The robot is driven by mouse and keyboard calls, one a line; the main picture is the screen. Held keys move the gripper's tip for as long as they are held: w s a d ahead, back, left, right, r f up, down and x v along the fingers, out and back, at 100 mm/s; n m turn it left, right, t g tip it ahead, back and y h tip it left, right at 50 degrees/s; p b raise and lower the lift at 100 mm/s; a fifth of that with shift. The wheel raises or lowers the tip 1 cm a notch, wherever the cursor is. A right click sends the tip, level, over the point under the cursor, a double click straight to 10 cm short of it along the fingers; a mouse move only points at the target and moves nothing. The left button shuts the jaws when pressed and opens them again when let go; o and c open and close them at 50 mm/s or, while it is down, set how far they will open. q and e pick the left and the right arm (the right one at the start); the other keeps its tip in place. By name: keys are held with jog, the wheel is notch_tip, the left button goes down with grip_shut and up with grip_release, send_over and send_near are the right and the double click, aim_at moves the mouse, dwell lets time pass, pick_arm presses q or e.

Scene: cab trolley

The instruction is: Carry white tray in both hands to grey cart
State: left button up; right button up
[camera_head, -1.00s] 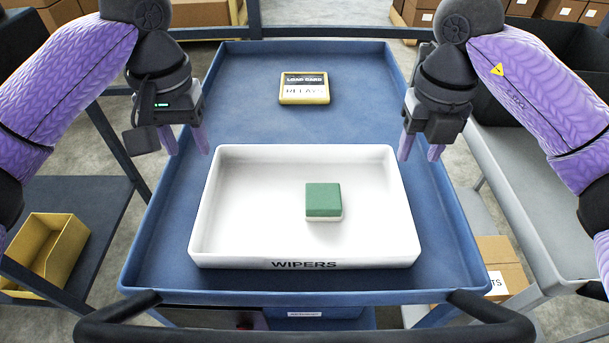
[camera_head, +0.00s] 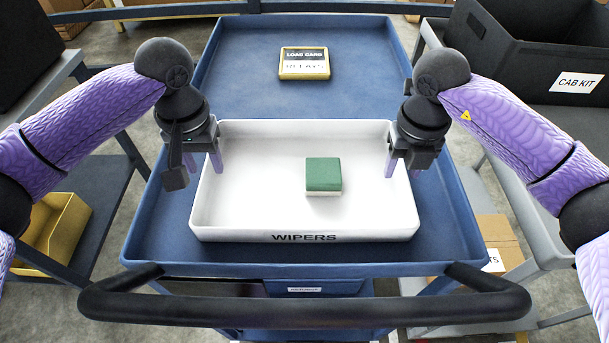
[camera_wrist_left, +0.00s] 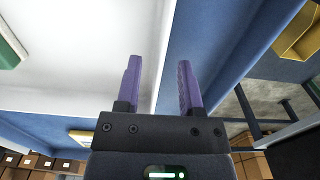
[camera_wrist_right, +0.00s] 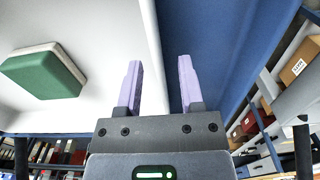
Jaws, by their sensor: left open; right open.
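The white tray (camera_head: 255,215), marked WIPERS, lies flat on the blue cart (camera_head: 150,235). A green and white block (camera_head: 323,175) sits inside it, right of centre. My left gripper (camera_head: 204,166) is open at the tray's left wall. In the left wrist view my left fingers (camera_wrist_left: 160,88) stand on either side of that wall. My right gripper (camera_head: 402,162) is open at the right wall, and in the right wrist view its fingers (camera_wrist_right: 158,88) straddle the wall too. The grey cart (camera_head: 545,235) stands at the right, partly behind my right arm.
A yellow-framed card (camera_head: 304,63) lies on the blue cart beyond the tray. A black CAB KIT bin (camera_head: 540,55) stands on the grey cart. A black handle bar (camera_head: 300,304) crosses the front. A yellow bin (camera_head: 52,235) sits on a shelf at left.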

pick_arm(q)
jog(key=shift+f, duration=0.25)
pick_arm(e)
jog(key=shift+f, duration=0.25)
pick_arm(q)
grip_shut()
pick_arm(e)
grip_shut()
pick_arm(q)
jog(key=shift+r, duration=0.1)
dwell(0.8)
